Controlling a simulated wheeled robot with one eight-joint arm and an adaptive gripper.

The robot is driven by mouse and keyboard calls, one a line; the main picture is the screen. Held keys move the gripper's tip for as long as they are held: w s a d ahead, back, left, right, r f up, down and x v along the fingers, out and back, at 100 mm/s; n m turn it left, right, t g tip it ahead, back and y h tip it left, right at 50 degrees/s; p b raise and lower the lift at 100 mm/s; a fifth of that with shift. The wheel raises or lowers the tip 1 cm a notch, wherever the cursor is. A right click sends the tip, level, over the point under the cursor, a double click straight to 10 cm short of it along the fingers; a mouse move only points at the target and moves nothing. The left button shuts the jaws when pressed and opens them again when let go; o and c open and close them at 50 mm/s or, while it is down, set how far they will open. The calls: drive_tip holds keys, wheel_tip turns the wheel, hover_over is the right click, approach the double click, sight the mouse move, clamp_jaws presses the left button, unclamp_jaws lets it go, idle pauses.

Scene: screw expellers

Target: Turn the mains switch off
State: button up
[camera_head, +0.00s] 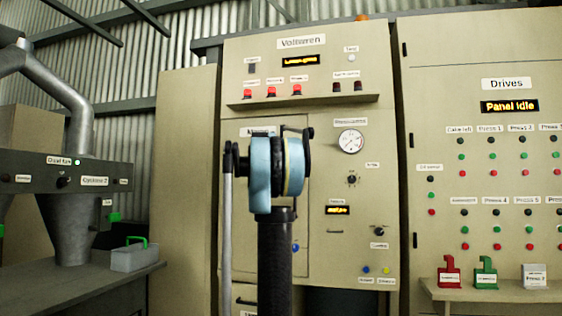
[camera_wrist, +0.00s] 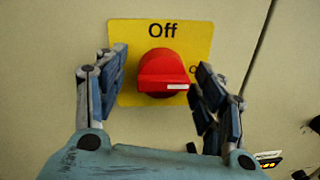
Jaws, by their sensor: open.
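The mains switch (camera_wrist: 163,73) is a red rotary knob on a yellow plate (camera_wrist: 160,30), seen close up in the wrist view. "Off" is printed above the knob; a label at its right is mostly hidden by a finger. The knob's grip bar lies about level, with its white mark at the right end, toward that label. My gripper (camera_wrist: 162,63) is open, with one finger left of the knob and one right of it. I cannot tell whether either finger touches it. In the head view my arm covers the switch.
The switch is on a beige cabinet (camera_head: 340,240) with a gauge (camera_head: 350,141), lamps and a shelf (camera_head: 320,101). A drives cabinet (camera_head: 480,60) with several buttons stands at right. A bench (camera_head: 500,294) holds red and green items. A grey toolbox (camera_head: 134,256) is at left.

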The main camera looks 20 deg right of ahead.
drive_tip(key=c, duration=1.5)
clamp_jaws()
